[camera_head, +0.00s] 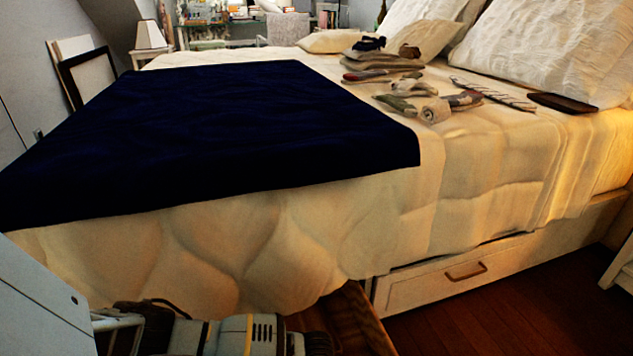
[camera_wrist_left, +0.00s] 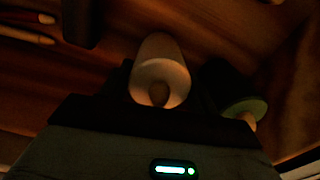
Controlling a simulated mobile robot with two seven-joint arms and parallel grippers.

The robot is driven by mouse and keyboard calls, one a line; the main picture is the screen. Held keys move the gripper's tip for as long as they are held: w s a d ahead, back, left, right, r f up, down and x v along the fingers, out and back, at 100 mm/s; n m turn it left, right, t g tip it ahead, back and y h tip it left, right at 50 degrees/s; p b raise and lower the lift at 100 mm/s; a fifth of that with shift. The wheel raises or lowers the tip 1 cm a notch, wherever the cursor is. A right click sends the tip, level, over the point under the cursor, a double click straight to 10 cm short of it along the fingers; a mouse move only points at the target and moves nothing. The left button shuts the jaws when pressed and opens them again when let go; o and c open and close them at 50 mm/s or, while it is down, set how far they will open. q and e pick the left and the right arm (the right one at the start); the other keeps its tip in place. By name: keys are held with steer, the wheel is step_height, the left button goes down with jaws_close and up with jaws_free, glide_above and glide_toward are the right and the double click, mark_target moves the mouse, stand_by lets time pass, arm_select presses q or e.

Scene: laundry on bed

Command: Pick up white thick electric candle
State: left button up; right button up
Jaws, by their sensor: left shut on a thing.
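A white, thick, cylindrical electric candle (camera_wrist_left: 158,50) is in the middle of the left wrist view, with a pale hollow end and a dark wick-like tip facing the camera. My left gripper (camera_wrist_left: 160,88) is shut on it, with a dark finger on each side. Shadow hides the exact contact. In the head view my left arm comes in along the bottom left edge; the candle does not show there. My right gripper is in neither view.
A dark wooden surface (camera_wrist_left: 100,65) lies behind the candle. A round greenish object (camera_wrist_left: 246,108) is close on the right, and slim pale-tipped sticks (camera_wrist_left: 28,36) lie upper left. The bed (camera_head: 290,235) carries a navy blanket (camera_head: 230,120) and clothes; its drawer (camera_head: 440,285) is shut.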

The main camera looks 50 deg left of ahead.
arm_select(q)
step_height(320, 180, up, 10)
steer(key=p, duration=0.5)
